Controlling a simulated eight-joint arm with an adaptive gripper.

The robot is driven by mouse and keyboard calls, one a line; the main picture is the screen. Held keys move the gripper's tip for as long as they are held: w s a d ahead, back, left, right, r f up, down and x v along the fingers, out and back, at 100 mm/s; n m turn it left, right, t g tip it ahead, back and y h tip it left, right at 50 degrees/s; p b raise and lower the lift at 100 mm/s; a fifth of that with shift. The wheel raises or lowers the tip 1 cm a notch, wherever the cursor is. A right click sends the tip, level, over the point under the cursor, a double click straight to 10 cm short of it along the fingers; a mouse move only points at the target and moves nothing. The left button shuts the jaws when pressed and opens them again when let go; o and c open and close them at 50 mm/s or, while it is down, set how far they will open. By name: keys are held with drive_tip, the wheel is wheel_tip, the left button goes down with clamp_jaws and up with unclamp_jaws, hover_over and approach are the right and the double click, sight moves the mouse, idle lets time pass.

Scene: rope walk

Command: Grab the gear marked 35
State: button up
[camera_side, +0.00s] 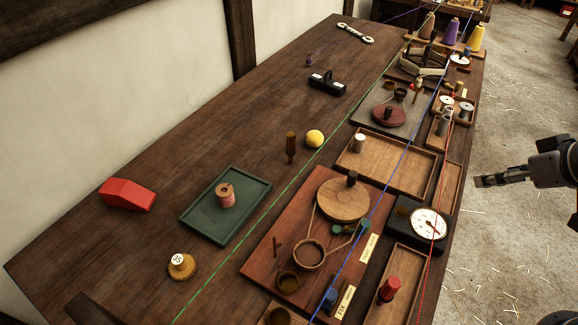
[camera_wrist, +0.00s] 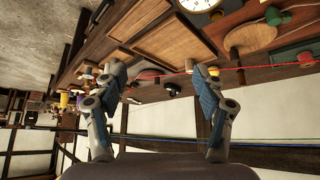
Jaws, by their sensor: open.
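The gear marked 35 (camera_side: 181,267) lies on the bare table at the lower left in the side view. It is a brass-coloured toothed gear with a raised knob, and a white disc on top reads 35. My gripper (camera_side: 489,181) is at the right in the side view, out past the table's right edge and far from the gear. In the wrist view my gripper (camera_wrist: 158,92) has its two fingers spread wide with nothing between them. I cannot make out the gear in the wrist view.
A green tray (camera_side: 252,197) with a pink spool (camera_side: 225,195) and a red block (camera_side: 127,194) stand behind the gear. A red-brown board (camera_side: 262,262) with a round wooden disc lies to its right. Green, blue and red cords run lengthwise over the table. The table around the gear is mostly clear.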

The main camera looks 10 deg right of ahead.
idle(0.4)
drive_tip(key=c, duration=0.4)
drive_tip(key=shift+c, duration=0.2)
drive_tip(key=w+a+r+n+g+y, duration=0.25)
drive_tip(key=w+a+n, duration=0.35)
drive_tip(key=a, duration=0.8)
drive_tip(key=w+a+r+n+g+y, duration=0.1)
drive_tip(key=w+a+r+n, duration=0.25)
drive_tip(key=w+a, duration=0.75)
drive_tip(key=n+g+y, duration=0.1)
drive_tip(key=n+g, duration=0.3)
drive_tip(key=n, duration=0.6)
approach(179, 259)
drive_tip(key=shift+x, duration=4.8)
